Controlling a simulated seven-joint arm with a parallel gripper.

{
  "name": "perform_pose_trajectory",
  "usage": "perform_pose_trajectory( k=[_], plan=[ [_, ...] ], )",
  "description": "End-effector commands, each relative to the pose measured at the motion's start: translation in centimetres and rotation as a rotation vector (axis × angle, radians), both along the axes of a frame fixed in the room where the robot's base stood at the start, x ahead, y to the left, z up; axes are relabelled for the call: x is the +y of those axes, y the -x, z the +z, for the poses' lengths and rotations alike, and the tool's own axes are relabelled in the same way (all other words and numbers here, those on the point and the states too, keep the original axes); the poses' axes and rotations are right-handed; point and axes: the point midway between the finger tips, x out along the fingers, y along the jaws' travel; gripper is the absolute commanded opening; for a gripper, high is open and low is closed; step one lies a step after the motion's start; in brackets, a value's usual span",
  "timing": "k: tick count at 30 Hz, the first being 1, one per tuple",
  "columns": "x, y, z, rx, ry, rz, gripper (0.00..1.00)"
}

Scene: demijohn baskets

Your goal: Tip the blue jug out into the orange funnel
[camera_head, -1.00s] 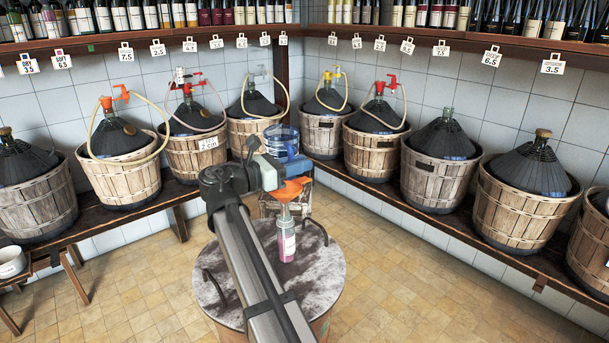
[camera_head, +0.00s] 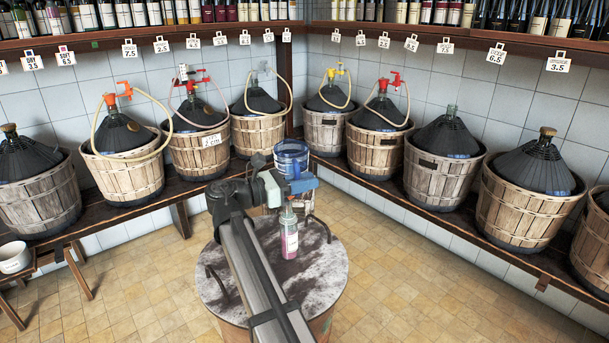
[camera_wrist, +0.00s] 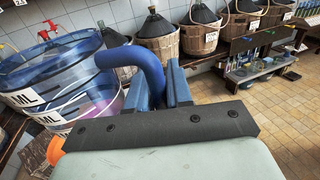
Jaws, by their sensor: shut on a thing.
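The blue jug (camera_head: 291,157) is a clear, blue-tinted vessel held above the far side of the round barrel top. It looks about upright in the head view. In the wrist view its body (camera_wrist: 55,72) fills the left side, with pinkish colour low inside. My gripper (camera_head: 302,182) is shut on the jug's thick blue handle (camera_wrist: 148,62). The orange funnel (camera_wrist: 55,150) shows only as a small piece at the lower left of the wrist view, below the jug. In the head view my gripper hides it. A bottle with pink liquid (camera_head: 290,240) stands upright on the barrel, below my gripper.
The barrel top (camera_head: 325,270) is otherwise mostly clear, with dark handles at its sides. Basketed demijohns, such as one at the right (camera_head: 528,205), line wooden benches along both walls. A white pot (camera_head: 14,257) sits at far left. Tiled floor is open around.

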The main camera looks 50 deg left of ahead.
Motion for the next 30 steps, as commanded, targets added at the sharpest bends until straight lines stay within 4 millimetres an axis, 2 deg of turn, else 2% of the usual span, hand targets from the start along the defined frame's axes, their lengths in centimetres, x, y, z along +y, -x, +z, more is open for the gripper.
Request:
perform_pose_trajectory(
  k=[3, 18, 30],
  plan=[
    [-0.3, 0.2, 1.2, 0.031, 0.059, 0.0, 0.0],
    [-0.9, 0.5, 4.6, 0.196, 0.358, 0.0, 0.0],
    [0.5, -0.2, 6.7, 0.373, 0.68, -0.001, 0.0]
  ],
)
